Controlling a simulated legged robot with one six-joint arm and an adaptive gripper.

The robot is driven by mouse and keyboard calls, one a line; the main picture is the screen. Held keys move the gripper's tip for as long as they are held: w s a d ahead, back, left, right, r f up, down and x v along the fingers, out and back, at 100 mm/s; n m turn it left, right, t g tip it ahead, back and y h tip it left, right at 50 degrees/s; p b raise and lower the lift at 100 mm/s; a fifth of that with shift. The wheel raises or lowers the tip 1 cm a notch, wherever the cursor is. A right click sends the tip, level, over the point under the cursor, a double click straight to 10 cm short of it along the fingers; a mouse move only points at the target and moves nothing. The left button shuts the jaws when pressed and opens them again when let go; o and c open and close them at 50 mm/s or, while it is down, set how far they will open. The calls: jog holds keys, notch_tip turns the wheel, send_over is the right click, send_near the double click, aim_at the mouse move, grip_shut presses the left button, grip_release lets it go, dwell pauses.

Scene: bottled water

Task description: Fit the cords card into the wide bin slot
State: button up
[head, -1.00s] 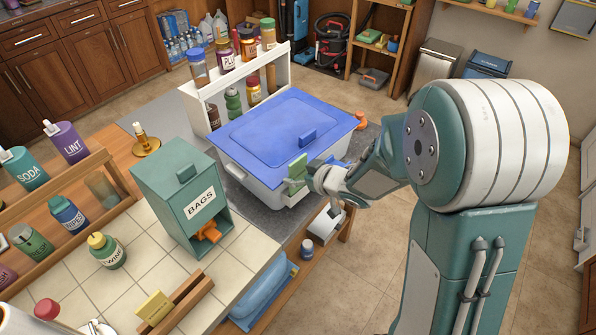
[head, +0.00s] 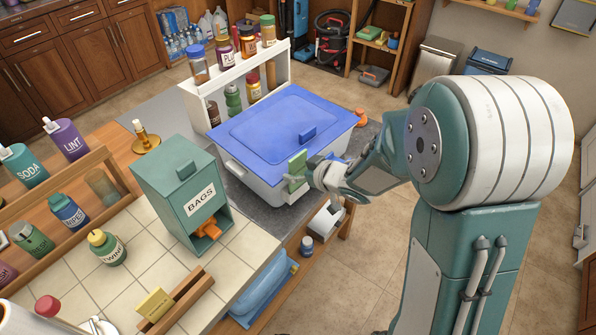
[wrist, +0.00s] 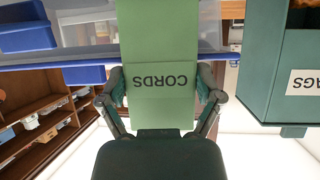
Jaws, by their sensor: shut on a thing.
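The green cords card (head: 298,162) is upright at the front face of the wide clear bin (head: 241,172), which has a blue lid (head: 280,122). My gripper (head: 312,177) is shut on the card. In the wrist view the card (wrist: 160,40) shows the word CORDS upside down, with the gripper's fingers (wrist: 161,85) at its two sides. The card overlaps the bin's front. The slot is hidden or too small to make out, so I cannot tell whether the card's lower edge is inside it.
The green BAGS dispenser (head: 180,185) stands left of the bin on the tiled top. A white shelf rack (head: 236,78) with several jars is behind the bin. Open floor (head: 370,265) lies right of the counter.

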jog(key=shift+r, duration=0.6)
jog(key=shift+f, duration=2)
dwell(0.9)
jog(key=o, duration=0.6)
jog(key=shift+o, duration=0.2)
jog(key=v, duration=1.2)
jog(key=shift+a, duration=0.1)
